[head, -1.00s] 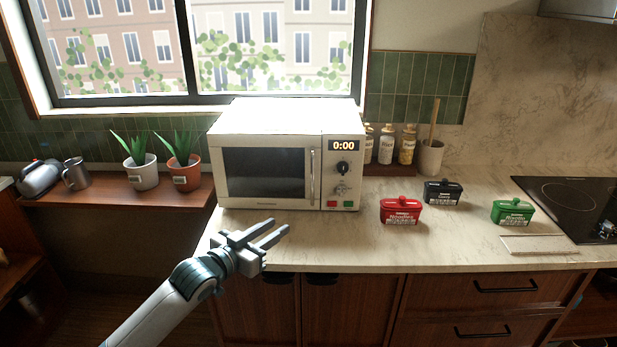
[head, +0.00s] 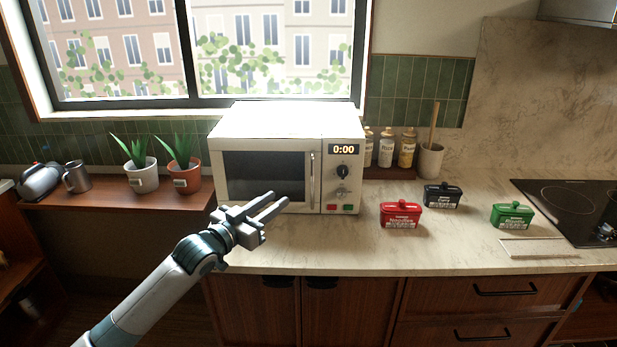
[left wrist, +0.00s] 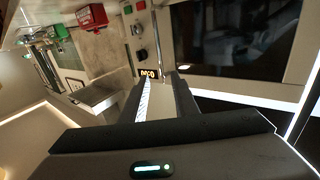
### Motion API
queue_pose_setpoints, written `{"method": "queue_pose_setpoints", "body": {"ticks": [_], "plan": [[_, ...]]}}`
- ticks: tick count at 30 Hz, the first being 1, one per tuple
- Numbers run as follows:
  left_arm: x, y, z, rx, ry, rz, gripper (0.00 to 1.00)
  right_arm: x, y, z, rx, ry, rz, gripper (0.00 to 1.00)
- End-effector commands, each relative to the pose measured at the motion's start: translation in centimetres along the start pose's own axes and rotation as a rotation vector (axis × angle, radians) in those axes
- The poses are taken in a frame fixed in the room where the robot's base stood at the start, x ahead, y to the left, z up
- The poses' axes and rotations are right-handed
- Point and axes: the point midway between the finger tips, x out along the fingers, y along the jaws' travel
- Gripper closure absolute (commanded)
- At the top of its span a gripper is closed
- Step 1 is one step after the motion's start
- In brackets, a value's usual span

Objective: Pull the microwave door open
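The white microwave (head: 265,128) stands on the counter with its door (head: 262,177) shut. Its upright handle (head: 312,178) is at the door's right edge, beside the control panel reading 0:00. My left gripper (head: 280,198) is in front of the door's lower part, left of the handle and apart from it. Its two fingers are spread and nothing shows between them. In the left wrist view, the fingers (left wrist: 162,84) point at the microwave, with the clock display (left wrist: 149,73) near the tips and the dark door glass (left wrist: 235,35) to the right. My right gripper is not in view.
A red tin (head: 400,215), a dark tin (head: 442,196) and a green tin (head: 512,215) stand right of the microwave. Two potted plants stand on the wooden shelf (head: 110,198) to the left. The counter (head: 340,245) before the microwave is clear.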

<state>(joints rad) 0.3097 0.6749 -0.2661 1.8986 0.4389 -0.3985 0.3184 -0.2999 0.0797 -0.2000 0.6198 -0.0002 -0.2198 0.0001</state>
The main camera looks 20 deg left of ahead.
Motion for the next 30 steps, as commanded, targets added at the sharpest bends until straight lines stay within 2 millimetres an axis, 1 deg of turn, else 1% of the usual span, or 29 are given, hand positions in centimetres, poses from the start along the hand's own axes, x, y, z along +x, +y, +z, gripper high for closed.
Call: {"method": "queue_pose_setpoints", "body": {"ticks": [1,7,12,21,27,30], "plan": [[0.7,0.0,-0.3,0.000,0.001,0.000,0.73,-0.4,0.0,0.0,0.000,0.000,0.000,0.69],[3.9,0.0,-0.4,-0.001,0.001,-0.001,0.73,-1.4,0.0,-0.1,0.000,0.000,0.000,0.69],[6.8,0.0,-0.4,0.000,0.000,-0.001,0.73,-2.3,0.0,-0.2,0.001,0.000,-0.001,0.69],[11.5,0.0,-0.2,0.000,-0.002,0.000,0.73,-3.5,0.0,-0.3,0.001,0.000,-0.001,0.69],[14.0,0.0,-0.1,0.000,-0.001,0.000,0.73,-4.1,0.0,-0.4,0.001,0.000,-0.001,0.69],[14.8,0.0,-0.1,0.000,-0.001,0.000,0.73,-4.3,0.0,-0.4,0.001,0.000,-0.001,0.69]]}}
